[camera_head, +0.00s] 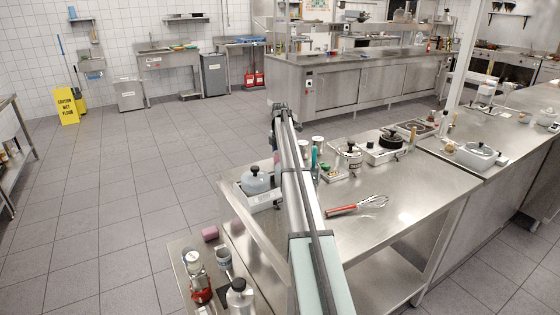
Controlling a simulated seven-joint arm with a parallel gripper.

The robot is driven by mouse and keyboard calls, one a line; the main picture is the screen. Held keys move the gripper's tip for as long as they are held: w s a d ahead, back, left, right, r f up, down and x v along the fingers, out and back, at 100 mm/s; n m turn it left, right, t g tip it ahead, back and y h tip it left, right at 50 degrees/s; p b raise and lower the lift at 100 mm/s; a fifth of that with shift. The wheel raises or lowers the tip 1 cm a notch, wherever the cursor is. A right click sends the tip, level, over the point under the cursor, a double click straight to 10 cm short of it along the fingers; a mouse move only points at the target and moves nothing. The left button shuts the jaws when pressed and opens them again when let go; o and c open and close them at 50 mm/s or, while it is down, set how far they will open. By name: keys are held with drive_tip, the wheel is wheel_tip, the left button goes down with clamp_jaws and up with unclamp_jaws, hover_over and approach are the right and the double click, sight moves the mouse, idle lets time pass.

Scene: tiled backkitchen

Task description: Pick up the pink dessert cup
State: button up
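A small dusky-pink cup-like object (210,233) is at the back right edge of the low side table at lower left. It is the only pink thing I can make out, and it is too small to tell its exact shape. My arm reaches forward over the steel table, well to the right of the pink object. The dark far end of my arm, where my gripper (279,110) seems to be, is high above the table's far side and apart from the pink object. Its fingers are too small to make out.
The low side table (184,248) also holds a red-based jar (196,275), a grey cup (222,256) and a bottle (240,297). The steel table (420,200) carries a red-handled whisk (358,206), a boxed grey pot (256,182) and several containers. Open tiled floor lies left.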

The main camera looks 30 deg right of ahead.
drive_tip(key=shift+c, duration=0.7)
